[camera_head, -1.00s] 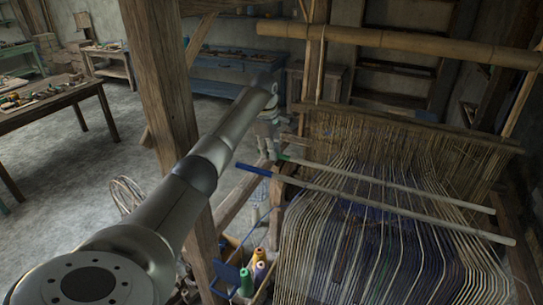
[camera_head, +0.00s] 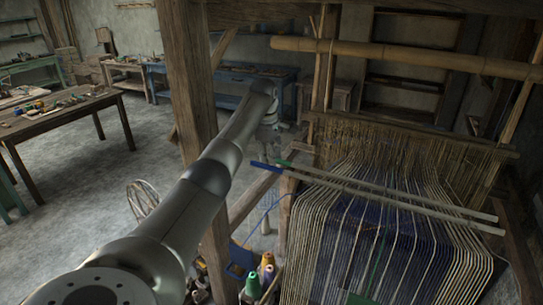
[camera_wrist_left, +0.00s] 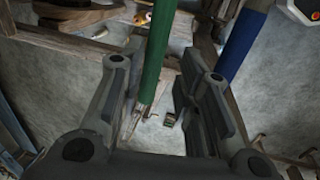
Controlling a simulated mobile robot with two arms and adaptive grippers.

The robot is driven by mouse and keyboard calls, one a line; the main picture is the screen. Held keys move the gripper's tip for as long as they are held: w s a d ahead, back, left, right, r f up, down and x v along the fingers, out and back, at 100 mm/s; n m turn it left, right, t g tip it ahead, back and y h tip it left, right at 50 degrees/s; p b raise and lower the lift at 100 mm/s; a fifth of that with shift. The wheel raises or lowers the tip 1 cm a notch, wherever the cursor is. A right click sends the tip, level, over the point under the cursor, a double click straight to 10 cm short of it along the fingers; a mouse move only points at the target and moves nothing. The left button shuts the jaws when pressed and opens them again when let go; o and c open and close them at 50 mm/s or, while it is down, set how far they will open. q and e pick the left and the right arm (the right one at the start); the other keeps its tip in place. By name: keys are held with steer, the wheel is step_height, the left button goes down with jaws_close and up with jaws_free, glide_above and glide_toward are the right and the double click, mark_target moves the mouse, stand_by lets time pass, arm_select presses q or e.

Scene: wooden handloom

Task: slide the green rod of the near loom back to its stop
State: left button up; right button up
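The near loom (camera_head: 375,235) stands at the right of the head view, with two thin rods across its warp threads. The green rod (camera_head: 283,163) has a green left end and a pale shaft. The blue-ended rod (camera_head: 265,167) lies in front, close to it. My left gripper (camera_head: 270,138) hangs just left of and above these ends. In the left wrist view, my left gripper (camera_wrist_left: 165,72) is open. The green rod (camera_wrist_left: 157,45) shows between its fingers, nearer the left finger; contact cannot be told. The blue rod (camera_wrist_left: 243,45) passes outside the right finger. My right gripper is not in view.
A thick wooden post (camera_head: 190,90) stands left of the loom, beside my left arm. A bamboo pole (camera_head: 410,55) crosses above the loom. Coloured thread cones (camera_head: 267,268) stand low at its left. A table with tools (camera_head: 60,110) is at far left, with open floor between.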

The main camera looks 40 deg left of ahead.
arm_select(q)
step_height(320, 180, up, 12)
steer(key=s, duration=0.2)
steer(key=shift+s+d, duration=0.2)
steer(key=shift+d, duration=0.25)
steer(key=shift+f, duration=0.1)
stand_by(0.6)
